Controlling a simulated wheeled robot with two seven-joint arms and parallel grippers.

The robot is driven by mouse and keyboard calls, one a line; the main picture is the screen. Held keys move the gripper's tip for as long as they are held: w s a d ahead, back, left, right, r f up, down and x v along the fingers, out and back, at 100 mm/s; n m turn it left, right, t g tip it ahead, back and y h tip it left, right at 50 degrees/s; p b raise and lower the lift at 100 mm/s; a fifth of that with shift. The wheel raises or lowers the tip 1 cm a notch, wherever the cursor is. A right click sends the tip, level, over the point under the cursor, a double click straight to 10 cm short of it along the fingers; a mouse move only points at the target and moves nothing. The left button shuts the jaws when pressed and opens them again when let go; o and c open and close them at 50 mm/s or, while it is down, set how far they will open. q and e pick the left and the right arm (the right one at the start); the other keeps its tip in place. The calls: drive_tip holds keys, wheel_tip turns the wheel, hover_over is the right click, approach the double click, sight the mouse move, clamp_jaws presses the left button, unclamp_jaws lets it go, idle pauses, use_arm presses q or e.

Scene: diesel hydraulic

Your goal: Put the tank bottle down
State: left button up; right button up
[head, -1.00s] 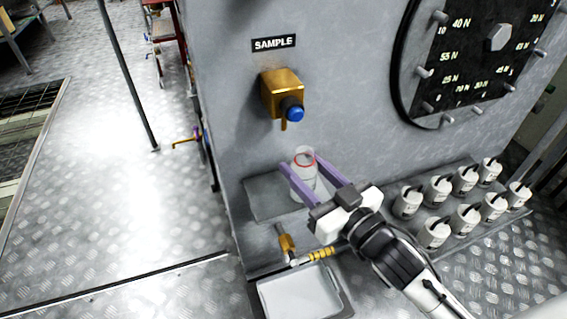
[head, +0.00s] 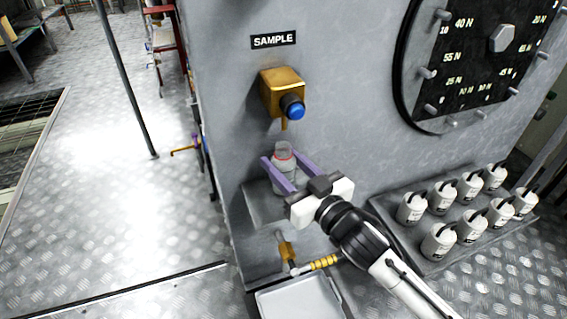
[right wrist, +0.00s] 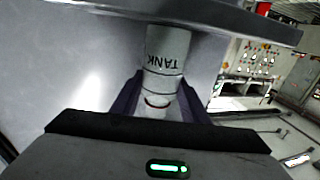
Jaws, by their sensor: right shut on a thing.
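The tank bottle (head: 283,168) is a pale, see-through bottle with a red ring near its top. My right gripper (head: 283,160) is shut on it, one purple finger on each side. The bottle is upright over the small grey shelf (head: 258,207), below the brass sample tap (head: 283,92). In the right wrist view the picture is upside down; the bottle (right wrist: 164,52) shows the word TANK, and its base meets the edge of the shelf (right wrist: 215,17). I cannot tell whether it touches the shelf. My left gripper is not in view.
A tray (head: 432,262) with several white bottles (head: 440,240) stands to the right. A large dark dial (head: 480,60) is above it. A yellow-handled valve (head: 322,263) and a pale basin (head: 300,300) lie below the shelf. The grey wall stands close behind the bottle.

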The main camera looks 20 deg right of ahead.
drive_tip(key=shift+f, duration=0.15)
drive_tip(key=o, duration=1.2)
drive_tip(key=shift+r, duration=0.25)
drive_tip(key=shift+s+d+f, duration=0.1)
drive_tip(key=shift+s+f, duration=0.05)
drive_tip(key=shift+s, duration=0.2)
drive_tip(key=p+v, duration=0.2)
drive_tip(key=v, duration=0.9)
drive_tip(key=s+a+f+g, duration=0.2)
drive_tip(key=s+f+g, duration=0.1)
drive_tip(key=s+f, duration=0.1)
drive_tip(key=s+a+f+g, duration=0.2)
drive_tip(key=s+f+g, duration=0.1)
drive_tip(key=f, duration=0.4)
drive_tip(key=s+a+f+g, duration=0.3)
drive_tip(key=s+f, duration=0.2)
drive_tip(key=f, duration=0.1)
drive_tip(key=shift+s+a+f+m+h, duration=0.1)
drive_tip(key=shift+s+f+m+h, duration=0.05)
drive_tip(key=shift+s+m+h, duration=0.25)
